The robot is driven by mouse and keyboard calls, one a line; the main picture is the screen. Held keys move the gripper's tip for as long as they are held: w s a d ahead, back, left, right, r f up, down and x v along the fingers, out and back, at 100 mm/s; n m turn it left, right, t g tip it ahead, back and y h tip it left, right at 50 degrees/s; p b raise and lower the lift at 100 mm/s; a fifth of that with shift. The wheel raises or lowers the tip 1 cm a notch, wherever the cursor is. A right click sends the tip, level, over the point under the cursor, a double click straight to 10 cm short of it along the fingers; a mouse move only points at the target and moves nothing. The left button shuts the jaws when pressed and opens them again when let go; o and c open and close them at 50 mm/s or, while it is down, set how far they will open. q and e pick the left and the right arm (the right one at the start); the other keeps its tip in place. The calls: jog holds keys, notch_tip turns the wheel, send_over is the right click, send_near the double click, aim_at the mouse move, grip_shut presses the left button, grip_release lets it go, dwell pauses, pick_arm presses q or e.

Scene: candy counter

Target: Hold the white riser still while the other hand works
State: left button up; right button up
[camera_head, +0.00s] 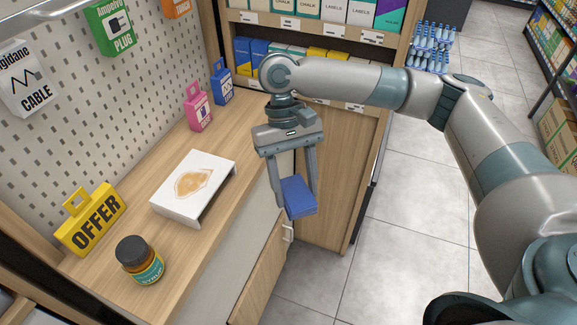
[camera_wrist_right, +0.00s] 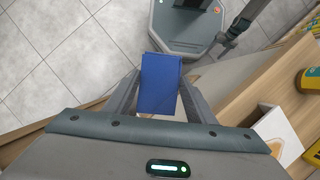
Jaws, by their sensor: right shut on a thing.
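The white riser (camera_head: 208,196) stands on the wooden counter (camera_head: 188,262), with an orange-brown patterned patch on its top. Part of it also shows at the lower right of the right wrist view (camera_wrist_right: 278,126). Neither gripper touches it. My right gripper (camera_head: 296,194) is to the right of the riser, past the counter's front edge, pointing down. It is shut on a blue block (camera_head: 299,198), which also shows between the fingers in the wrist view (camera_wrist_right: 160,84). My left gripper is not in view.
A brown jar (camera_head: 139,260) and a yellow OFFER sign (camera_head: 92,220) stand on the counter near the riser. A pink tag (camera_head: 198,108) and a blue tag (camera_head: 221,83) stand at its back. Stocked shelves are behind. Floor to the right is open.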

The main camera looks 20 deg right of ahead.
jog(key=w+a+r+m+y, duration=0.1)
jog(key=w+a+r+m, duration=0.2)
jog(key=a, duration=0.3)
jog(key=w+a+r+m+y, duration=0.1)
jog(key=w+a+r+m, duration=0.1)
jog(key=a, duration=0.5)
jog(key=w+a+r+m+t+y, duration=0.1)
jog(key=w+a+r+m, duration=0.2)
jog(key=w+a, duration=0.3)
jog(key=shift+w+a+r+m, duration=0.25)
jog(key=shift+w+r+m, duration=0.05)
jog(key=shift+r, duration=0.45)
jog(key=shift+f, duration=0.1)
jog(key=shift+f, duration=2.15)
